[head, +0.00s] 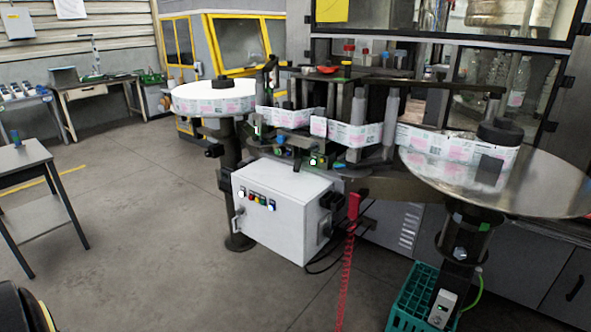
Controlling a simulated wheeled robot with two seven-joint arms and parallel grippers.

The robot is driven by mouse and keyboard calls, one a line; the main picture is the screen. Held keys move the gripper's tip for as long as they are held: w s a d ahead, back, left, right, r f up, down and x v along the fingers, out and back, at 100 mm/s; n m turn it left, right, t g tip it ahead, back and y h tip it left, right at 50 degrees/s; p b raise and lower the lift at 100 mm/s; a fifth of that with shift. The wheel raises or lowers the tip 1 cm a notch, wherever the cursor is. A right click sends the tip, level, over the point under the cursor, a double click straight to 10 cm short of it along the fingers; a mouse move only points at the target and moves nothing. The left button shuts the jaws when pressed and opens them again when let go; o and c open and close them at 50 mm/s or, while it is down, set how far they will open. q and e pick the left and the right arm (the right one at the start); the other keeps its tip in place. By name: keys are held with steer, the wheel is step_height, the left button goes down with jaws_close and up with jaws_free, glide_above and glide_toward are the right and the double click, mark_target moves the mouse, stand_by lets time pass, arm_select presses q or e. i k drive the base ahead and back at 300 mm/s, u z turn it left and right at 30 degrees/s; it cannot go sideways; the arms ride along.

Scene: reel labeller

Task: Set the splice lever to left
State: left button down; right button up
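The reel labeller stands across the middle and right, with a label reel (212,98) on its left and a round metal reel plate (540,185) on its right. A white label web (352,133) runs between them over several rollers and posts. I cannot pick out the splice lever for certain among the small parts around the web. A small red part (327,69) sits on top of the middle section. A white control box (283,212) with coloured buttons hangs below, with a small grey handle on its left side. Neither gripper shows in the head view.
A red coiled hose (347,265) hangs in front of the machine. A green crate (408,300) stands on the floor at the lower right. A grey side table (22,160) stands at the left. The floor between table and labeller is clear.

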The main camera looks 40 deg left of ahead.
mark_target(297, 164)
steer(key=k, duration=1)
steer(key=u, duration=0.4)
steer(key=i, duration=0.5)
steer(key=u, duration=0.75)
steer(key=i, duration=0.85)
steer(key=z, duration=0.5)
steer(key=i, duration=0.65)
steer(key=z, duration=0.5)
